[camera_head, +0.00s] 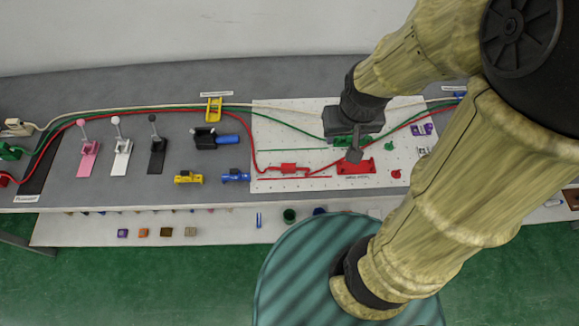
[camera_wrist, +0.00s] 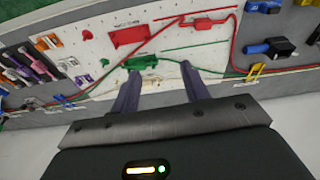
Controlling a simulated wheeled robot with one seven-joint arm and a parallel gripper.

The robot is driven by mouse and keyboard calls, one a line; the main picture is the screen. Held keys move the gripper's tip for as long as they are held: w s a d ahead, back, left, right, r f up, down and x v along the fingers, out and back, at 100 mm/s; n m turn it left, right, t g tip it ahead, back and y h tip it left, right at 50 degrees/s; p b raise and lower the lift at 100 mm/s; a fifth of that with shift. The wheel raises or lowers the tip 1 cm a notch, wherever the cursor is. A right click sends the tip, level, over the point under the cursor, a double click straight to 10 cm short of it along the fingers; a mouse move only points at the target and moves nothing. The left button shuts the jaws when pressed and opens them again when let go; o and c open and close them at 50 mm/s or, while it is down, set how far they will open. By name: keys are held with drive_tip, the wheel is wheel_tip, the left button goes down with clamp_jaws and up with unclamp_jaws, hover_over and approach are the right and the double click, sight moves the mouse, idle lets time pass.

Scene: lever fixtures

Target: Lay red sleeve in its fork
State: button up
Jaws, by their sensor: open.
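The red sleeve (camera_head: 289,168) lies on the white pegboard, threaded on the red cable; it shows in the wrist view (camera_wrist: 195,30) beyond the right fingertip. The red fork (camera_head: 358,168) is a block on the board to the right of the sleeve in the head view. In the wrist view the red fork (camera_wrist: 128,35) is left of the sleeve, apart from it. My gripper (camera_head: 354,154) is open and above the board, close to the red fork in the head view. In the wrist view its spread fingers (camera_wrist: 160,72) have nothing between them.
A green part (camera_wrist: 142,62) on the green cable is near my left fingertip. The white pegboard (camera_head: 310,118) has purple and white fixtures on its right. Levers (camera_head: 120,145), a yellow block (camera_head: 188,178) and blue parts (camera_head: 235,176) stand left. A yellow clip (camera_head: 214,109) holds cables.

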drive_tip(key=w+a+f+n+g+h, duration=0.1)
drive_tip(key=w+a+f+n+h, duration=0.1)
drive_tip(key=a+n, duration=0.6)
drive_tip(key=w+a+f+n+g+h, duration=0.2)
drive_tip(key=w+a+f+n, duration=0.2)
drive_tip(key=a+n, duration=0.4)
drive_tip(key=a, duration=0.3)
drive_tip(key=shift+w+a+n+h+b, duration=0.2)
drive_tip(key=shift+n+h+b, duration=0.1)
drive_tip(key=shift+b, duration=0.1)
drive_tip(key=shift+d+f, duration=0.1)
hover_over(287, 165)
drive_tip(key=a, duration=0.2)
drive_tip(key=f, duration=1.1)
drive_tip(key=shift+s+a+f+p, duration=0.15)
drive_tip(key=shift+a+p, duration=0.05)
drive_tip(key=shift+p, duration=0.15)
drive_tip(key=shift+p+x, duration=0.5)
drive_tip(key=shift+x, duration=2.1)
drive_tip(key=shift+d, duration=0.1)
